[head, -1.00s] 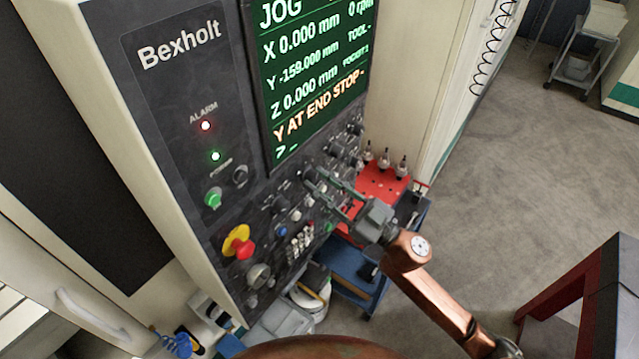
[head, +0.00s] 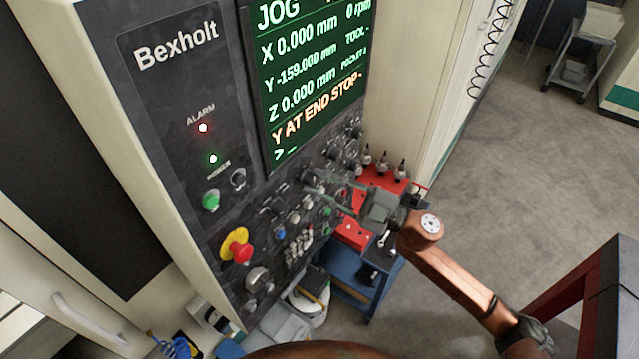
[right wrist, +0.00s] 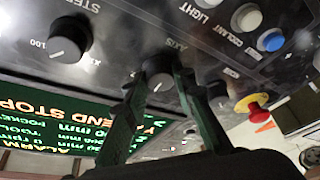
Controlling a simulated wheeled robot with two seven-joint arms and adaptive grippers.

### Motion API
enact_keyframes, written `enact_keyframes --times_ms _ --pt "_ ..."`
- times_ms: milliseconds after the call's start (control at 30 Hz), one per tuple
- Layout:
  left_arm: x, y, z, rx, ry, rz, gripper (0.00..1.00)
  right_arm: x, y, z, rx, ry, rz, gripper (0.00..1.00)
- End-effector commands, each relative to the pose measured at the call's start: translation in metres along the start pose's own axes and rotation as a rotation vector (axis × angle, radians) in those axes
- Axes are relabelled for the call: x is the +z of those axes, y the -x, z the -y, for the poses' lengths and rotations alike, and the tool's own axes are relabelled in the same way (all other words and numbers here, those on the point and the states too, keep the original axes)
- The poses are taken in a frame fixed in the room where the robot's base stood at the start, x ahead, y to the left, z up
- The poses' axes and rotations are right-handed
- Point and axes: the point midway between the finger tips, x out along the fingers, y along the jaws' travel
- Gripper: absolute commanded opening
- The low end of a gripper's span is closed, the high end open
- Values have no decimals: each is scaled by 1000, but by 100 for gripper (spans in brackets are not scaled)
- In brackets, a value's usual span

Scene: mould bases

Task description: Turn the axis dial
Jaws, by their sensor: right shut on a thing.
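The axis dial (right wrist: 158,71) is a dark round knob with a white mark, under the AXIS label in the right wrist view. My right gripper (head: 311,183) reaches the control panel (head: 184,105) from the right. Its two fingertips are at opposite sides of the dial and shut on it. In the head view the fingers largely cover the dial. The screen (head: 312,70) reads JOG, X 0.000, Y -159.000, Z 0.000 and "Y AT END STOP". My left gripper is not in view.
A STEP dial (right wrist: 70,39) sits beside the axis dial. A yellow-and-red stop button (head: 237,248) is lower left on the panel. A red tray (head: 383,181) with tool holders on a blue cart stands behind the gripper. Open floor lies to the right.

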Motion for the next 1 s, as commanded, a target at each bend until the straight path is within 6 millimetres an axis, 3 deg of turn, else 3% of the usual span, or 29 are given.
enact_keyframes --times_ms 400,433,500,667,1000 --pt "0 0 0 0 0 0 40 1 0 0 -2 7 2 0" --pt "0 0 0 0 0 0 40 1 0 0 -2 7 2 26" --pt "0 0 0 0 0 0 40 1 0 0 -2 6 2 30" --pt "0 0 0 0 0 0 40 0 0 0 -2 6 1 41" --pt "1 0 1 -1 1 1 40 1 3 0 -2 5 2 42"
